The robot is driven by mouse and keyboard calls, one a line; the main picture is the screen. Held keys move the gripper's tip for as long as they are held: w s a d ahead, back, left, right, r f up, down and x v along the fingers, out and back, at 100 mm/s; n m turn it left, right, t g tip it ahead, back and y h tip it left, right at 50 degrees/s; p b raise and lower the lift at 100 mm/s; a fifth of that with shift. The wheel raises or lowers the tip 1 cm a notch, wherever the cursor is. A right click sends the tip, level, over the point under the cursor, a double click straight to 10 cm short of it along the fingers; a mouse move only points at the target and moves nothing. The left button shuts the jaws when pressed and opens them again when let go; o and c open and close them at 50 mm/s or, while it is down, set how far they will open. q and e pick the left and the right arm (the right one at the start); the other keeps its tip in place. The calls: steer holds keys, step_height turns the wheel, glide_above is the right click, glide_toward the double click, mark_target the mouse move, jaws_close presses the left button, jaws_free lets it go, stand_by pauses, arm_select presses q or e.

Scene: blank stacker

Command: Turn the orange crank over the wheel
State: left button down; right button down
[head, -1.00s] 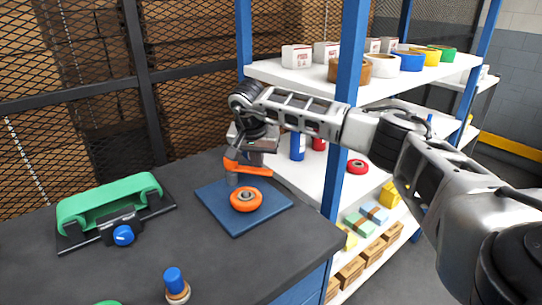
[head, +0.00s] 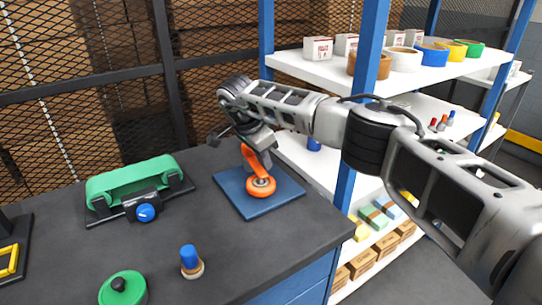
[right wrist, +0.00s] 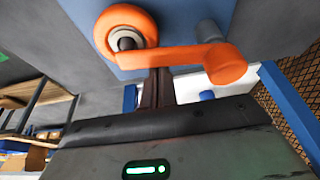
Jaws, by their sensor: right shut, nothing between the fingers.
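The orange crank (head: 253,160) extends from its grey post toward the orange wheel (head: 261,188) on the blue plate (head: 237,198). In the right wrist view the crank's arm (right wrist: 178,58) runs from its round end by the grey post (right wrist: 208,30) across the edge of the wheel (right wrist: 118,20). The wheel's hub still shows beside the arm. My right gripper (right wrist: 156,82) is shut and empty, with its dark fingers right beside the crank's arm; I cannot tell if they touch. In the head view my wrist partly covers the crank and post. My left gripper is out of view.
A blue shelf post (head: 368,60) stands close behind my right arm.

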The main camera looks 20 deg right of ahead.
steer(key=shift+s+a, duration=0.1)
steer(key=shift+a, duration=0.2)
stand_by(0.4)
steer(key=shift+d, duration=0.15)
steer(key=d+p, duration=0.1)
steer(key=d, duration=0.3)
steer(key=shift+s+r, duration=0.1)
steer(key=b+v, duration=0.1)
steer(key=v, duration=0.8)
steer(key=shift+w+a+r, duration=0.25)
steer(key=shift+w+r, duration=0.1)
steer(key=shift+w, duration=0.05)
